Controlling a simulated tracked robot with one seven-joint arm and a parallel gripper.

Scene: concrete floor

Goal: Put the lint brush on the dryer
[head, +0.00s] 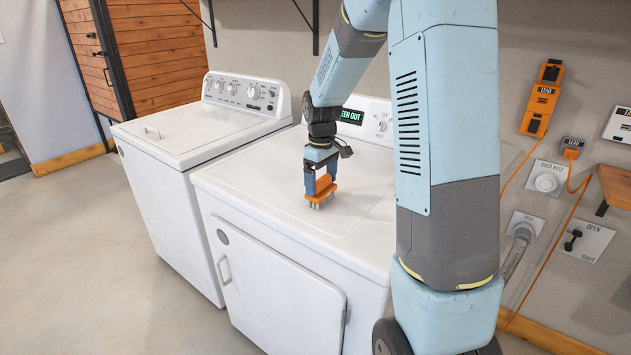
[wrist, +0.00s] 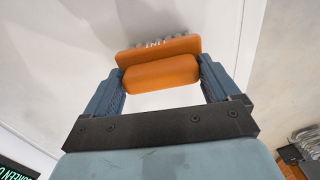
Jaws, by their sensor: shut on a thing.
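The lint brush (head: 322,188) is orange with pale bristles underneath and lettering on its side. My gripper (head: 320,178) is shut on it, and the brush is upright with bristles down. It is over the middle of the white top of the dryer (head: 270,196), the right machine with a front door. The bristles look at or just above the top; I cannot tell whether they touch. In the wrist view the brush (wrist: 160,72) sits between the two blue fingers of my gripper (wrist: 162,85).
A white washer (head: 190,130) with a knob panel stands left of the dryer. The dryer's top around the brush is clear. An orange lead box (head: 542,98), a cable and a vent hose (head: 517,250) are on the right wall. Open floor lies at left.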

